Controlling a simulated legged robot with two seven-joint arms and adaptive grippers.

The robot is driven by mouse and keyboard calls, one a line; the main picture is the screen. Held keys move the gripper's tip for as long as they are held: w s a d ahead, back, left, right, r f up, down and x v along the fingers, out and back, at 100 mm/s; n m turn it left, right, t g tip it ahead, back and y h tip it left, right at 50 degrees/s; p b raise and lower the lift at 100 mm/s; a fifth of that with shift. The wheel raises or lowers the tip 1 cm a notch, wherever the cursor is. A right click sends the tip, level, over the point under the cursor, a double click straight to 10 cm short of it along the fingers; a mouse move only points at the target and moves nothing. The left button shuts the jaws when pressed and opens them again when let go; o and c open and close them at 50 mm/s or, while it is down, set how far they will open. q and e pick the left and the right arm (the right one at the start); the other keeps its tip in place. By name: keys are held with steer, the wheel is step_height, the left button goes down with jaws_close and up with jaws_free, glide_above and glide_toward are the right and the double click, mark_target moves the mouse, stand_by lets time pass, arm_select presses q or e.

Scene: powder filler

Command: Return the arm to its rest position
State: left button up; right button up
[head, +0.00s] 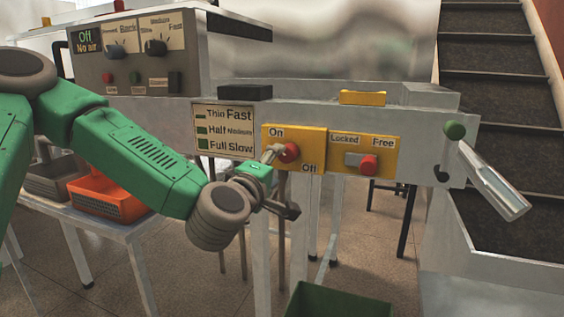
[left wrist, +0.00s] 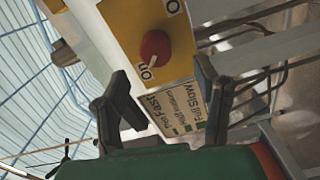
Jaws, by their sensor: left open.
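My left arm comes in from the left in the head view. Its gripper (head: 281,181) is in front of the machine's yellow On/Off panel (head: 312,138), by the red On/Off knob (head: 289,152). In the left wrist view the gripper (left wrist: 161,69) has its fingers spread, with nothing between them. The red knob (left wrist: 155,46) shows beyond the fingertips, apart from them. A white mark on the knob lies on the side of the "On" label. My right gripper is not in view.
A Locked/Free switch (head: 368,164) sits right of the knob. A control box (head: 130,60) stands behind my forearm. An orange basket (head: 105,200) is on a low table under the arm. A green bin (head: 340,302) stands below.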

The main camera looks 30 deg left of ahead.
arm_select(q)
steer(key=shift+s, duration=0.45)
steer(key=shift+d+f, duration=0.1)
steer(key=s+d+f+m+g+h+p, duration=0.1)
steer(key=s+d+f+m+g+h, duration=0.2)
steer(key=f, duration=0.5)
steer(key=s+d+f+m+g+h+p, duration=0.1)
steer(key=s+d+f+m+g, duration=0.25)
steer(key=f, duration=0.55)
steer(key=s+d+f+m+g+h+p, duration=0.1)
steer(key=s+d+f+m+h, duration=0.15)
steer(key=f+m, duration=0.4)
steer(key=s+a+f+m+g+y+p, duration=0.1)
steer(key=s+f+m+g, duration=0.2)
steer(key=s+f, duration=0.4)
steer(key=s+f+m+g+y+p, duration=0.1)
steer(key=s+f+g, duration=0.5)
steer(key=s, duration=0.9)
steer(key=shift+a+f+m+p, duration=0.35)
steer(key=shift+f+m+p, duration=0.1)
steer(key=shift+f+m, duration=0.55)
steer(key=shift+r, duration=0.1)
